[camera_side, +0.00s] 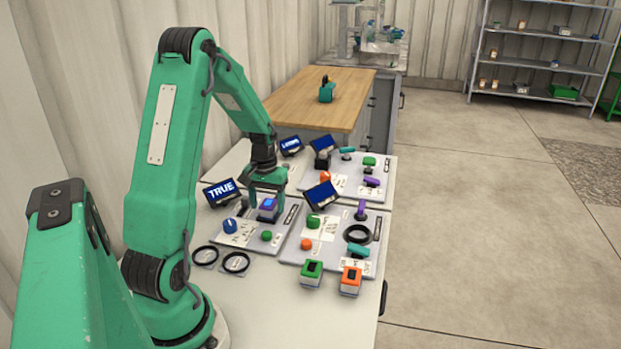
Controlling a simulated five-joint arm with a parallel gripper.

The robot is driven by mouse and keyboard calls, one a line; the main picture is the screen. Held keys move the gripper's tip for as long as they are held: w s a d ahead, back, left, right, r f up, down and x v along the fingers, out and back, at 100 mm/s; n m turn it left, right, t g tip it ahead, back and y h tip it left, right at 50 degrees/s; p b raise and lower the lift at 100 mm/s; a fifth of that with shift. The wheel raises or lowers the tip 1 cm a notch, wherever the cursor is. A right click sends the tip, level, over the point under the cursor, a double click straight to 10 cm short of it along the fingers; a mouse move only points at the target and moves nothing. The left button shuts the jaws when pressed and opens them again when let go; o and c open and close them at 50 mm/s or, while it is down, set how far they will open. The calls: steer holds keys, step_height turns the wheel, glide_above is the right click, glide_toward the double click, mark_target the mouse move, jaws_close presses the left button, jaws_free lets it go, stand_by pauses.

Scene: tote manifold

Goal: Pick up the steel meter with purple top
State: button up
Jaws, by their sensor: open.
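My gripper (267,203) points down over the meter. Its fingers are apart, one on either side of the block, and partly hide it. I cannot tell whether they touch it.
A green-topped block (311,273) and an orange-topped block (350,280) stand at the table's front. Panels with knobs and tilted screens (221,192) crowd around my gripper. Black rings (236,262) lie at the left. Bare tabletop (275,320) is free in front.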

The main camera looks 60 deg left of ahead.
mark_target(269, 206)
steer(key=shift+f, duration=0.75)
steer(key=c, duration=1.2)
steer(key=shift+r, duration=0.2)
steer(key=shift+r, duration=0.5)
steer(key=r, duration=0.3)
steer(key=shift+w+d+r, duration=0.1)
steer(key=shift+d, duration=0.2)
steer(key=w+d+r, duration=0.2)
steer(key=d+r, duration=0.4)
steer(key=d, duration=0.5)
steer(key=shift+r, duration=0.25)
